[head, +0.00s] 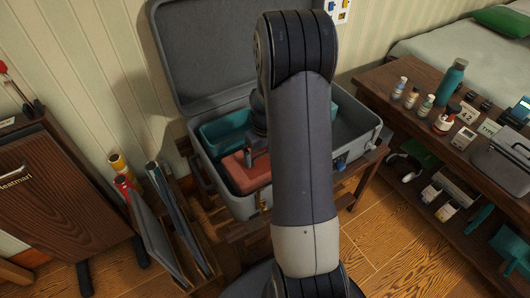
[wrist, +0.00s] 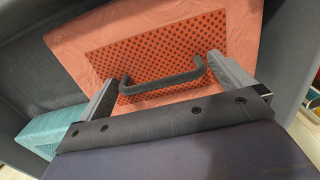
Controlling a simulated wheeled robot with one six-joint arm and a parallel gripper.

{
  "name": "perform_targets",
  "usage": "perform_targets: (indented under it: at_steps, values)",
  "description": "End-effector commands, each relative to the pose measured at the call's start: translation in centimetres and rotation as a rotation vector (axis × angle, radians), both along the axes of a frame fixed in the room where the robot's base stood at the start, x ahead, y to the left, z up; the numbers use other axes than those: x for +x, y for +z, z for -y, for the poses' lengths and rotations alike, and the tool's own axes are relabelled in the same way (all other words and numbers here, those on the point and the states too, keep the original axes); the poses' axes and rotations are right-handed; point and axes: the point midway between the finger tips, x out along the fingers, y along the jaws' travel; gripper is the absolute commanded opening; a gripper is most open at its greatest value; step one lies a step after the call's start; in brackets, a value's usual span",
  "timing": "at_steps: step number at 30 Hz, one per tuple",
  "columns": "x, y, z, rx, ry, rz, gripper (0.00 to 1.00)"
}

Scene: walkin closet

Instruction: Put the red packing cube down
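The red packing cube (head: 243,174) lies inside the open grey suitcase (head: 223,203), in its front left part. In the wrist view the red packing cube (wrist: 150,25) shows a dark mesh panel and a grey carry handle (wrist: 163,82). My gripper (wrist: 168,82) is at the handle, with its two fingers wide apart, one beyond each end of the handle. It looks open, with narrow gaps beside the handle. In the head view my arm hides most of the gripper and part of the suitcase.
A teal packing cube (head: 222,128) lies behind the red one in the suitcase; a teal patch (wrist: 50,130) also shows in the wrist view. The suitcase's right part looks empty.

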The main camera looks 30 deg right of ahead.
Motion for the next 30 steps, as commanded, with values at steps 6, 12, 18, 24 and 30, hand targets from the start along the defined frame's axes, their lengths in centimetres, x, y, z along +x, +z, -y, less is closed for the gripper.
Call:
perform_targets:
  at_steps: [6, 12, 18, 24, 30]
  values:
    - [0.1, 0.9, 0.0, -0.001, 0.000, 0.002, 1.00]
    - [0.1, 4.7, 0.0, -0.002, 0.000, 0.006, 1.00]
    - [0.1, 9.0, 0.0, -0.002, 0.000, 0.004, 1.00]
    - [0.0, 11.6, 0.0, -0.001, 0.000, 0.002, 1.00]
    - [0.0, 12.3, 0.0, 0.000, 0.000, 0.000, 1.00]
